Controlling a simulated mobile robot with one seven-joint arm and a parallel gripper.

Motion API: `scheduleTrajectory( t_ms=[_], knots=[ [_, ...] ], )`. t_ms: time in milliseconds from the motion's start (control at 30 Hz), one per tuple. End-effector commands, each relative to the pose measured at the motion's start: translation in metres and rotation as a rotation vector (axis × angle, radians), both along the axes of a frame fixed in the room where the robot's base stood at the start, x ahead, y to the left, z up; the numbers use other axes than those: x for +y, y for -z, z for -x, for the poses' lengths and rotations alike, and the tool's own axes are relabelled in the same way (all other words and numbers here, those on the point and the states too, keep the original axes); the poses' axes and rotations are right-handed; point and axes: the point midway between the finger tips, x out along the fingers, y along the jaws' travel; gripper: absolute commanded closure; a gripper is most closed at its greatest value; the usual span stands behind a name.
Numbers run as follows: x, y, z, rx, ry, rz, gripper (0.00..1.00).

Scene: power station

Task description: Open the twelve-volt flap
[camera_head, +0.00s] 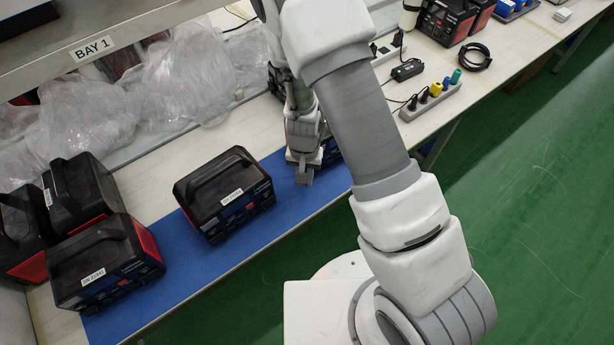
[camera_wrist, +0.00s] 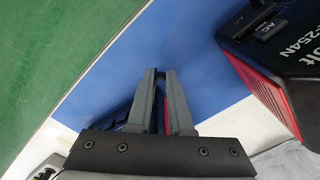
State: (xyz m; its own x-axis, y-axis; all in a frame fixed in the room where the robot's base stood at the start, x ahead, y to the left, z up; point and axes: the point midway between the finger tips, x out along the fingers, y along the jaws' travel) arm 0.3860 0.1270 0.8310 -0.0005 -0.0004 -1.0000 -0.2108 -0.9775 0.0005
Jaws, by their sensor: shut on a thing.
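My gripper (camera_head: 304,172) points down over the blue mat, beside a power station (camera_head: 331,152) that my arm mostly hides. In the wrist view my gripper (camera_wrist: 161,76) has its fingers close together, with a small dark piece between the tips. I cannot tell whether this piece is the twelve-volt flap. Dark and red parts of a station show between and beside the fingers. Another black station (camera_wrist: 285,45) with red sides stands at the right in the wrist view, with a small flap marked AC (camera_wrist: 270,29). No twelve-volt marking is readable.
A black station (camera_head: 225,195) stands on the blue mat (camera_head: 165,262), left of my gripper. Several more stations (camera_head: 105,262) crowd the left end. Plastic wrap (camera_head: 180,85) lies behind. A power strip (camera_head: 430,102) and cables lie right of my arm. Green floor (camera_head: 530,200) is clear.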

Motion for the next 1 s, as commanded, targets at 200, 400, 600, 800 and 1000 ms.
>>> scheduleTrajectory(
  t_ms=[200, 400, 600, 800, 1000],
  knots=[
    [0.0030, -0.0008, -0.0023, -0.002, 0.054, -0.002, 1.00],
    [0.0033, -0.0008, -0.0026, -0.003, 0.066, -0.001, 1.00],
    [0.0034, -0.0008, -0.0027, -0.004, 0.065, -0.002, 1.00],
    [0.0033, -0.0007, -0.0024, -0.002, 0.065, -0.002, 0.55],
    [0.0028, -0.0003, -0.0018, -0.001, 0.065, -0.001, 0.55]
  ],
)
